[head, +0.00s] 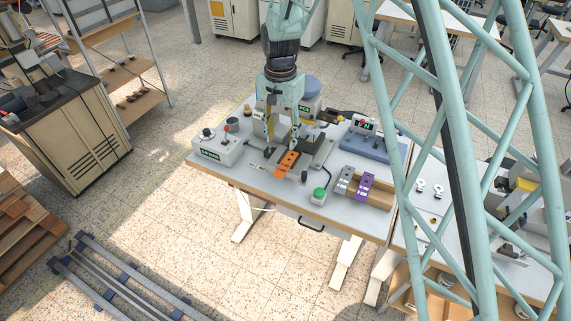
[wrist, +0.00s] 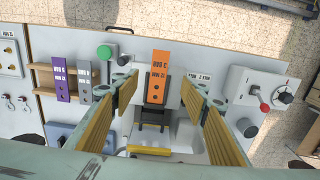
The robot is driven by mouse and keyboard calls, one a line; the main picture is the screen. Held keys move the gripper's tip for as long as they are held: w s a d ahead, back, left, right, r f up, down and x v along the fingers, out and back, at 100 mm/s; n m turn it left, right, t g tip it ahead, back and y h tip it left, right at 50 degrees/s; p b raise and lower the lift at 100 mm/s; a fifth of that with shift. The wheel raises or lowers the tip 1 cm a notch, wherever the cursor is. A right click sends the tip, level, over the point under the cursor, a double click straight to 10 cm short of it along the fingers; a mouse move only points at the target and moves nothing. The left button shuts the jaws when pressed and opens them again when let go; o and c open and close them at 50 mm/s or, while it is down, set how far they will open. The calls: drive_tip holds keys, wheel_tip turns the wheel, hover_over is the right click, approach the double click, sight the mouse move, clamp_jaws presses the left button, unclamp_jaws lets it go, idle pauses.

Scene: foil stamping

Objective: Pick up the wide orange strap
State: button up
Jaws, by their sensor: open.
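The wide orange strap (head: 287,163) lies near the front middle of the table, on the stamping machine's dark bed. In the wrist view the orange strap (wrist: 159,66) shows dark lettering and dark holes, with one end toward the table's front edge. My gripper (head: 281,144) is above the table by the machine, over the far part of the strap. In the wrist view my gripper (wrist: 158,88) has its two fingers wide apart, one on each side of the strap, with clear gaps and nothing held. The exact height of the fingertips above the strap is hard to tell.
A grey strap (head: 343,182) and a purple strap (head: 363,187) lie on a wooden rack to the right. A green button (head: 318,195) stands between rack and orange strap. A control box (head: 218,149) is to the left. The machine stands close behind.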

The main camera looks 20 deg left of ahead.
drive_tip(key=shift+f, duration=0.1)
hover_over(282, 170)
drive_tip(key=shift+f+p, duration=0.3)
drive_tip(key=shift+f, duration=3.95)
drive_tip(key=shift+f+p, duration=0.4)
drive_tip(key=shift+f, duration=2.2)
drive_tip(key=shift+f, duration=0.1)
drive_tip(key=shift+c, duration=0.5)
drive_tip(key=c, duration=0.7)
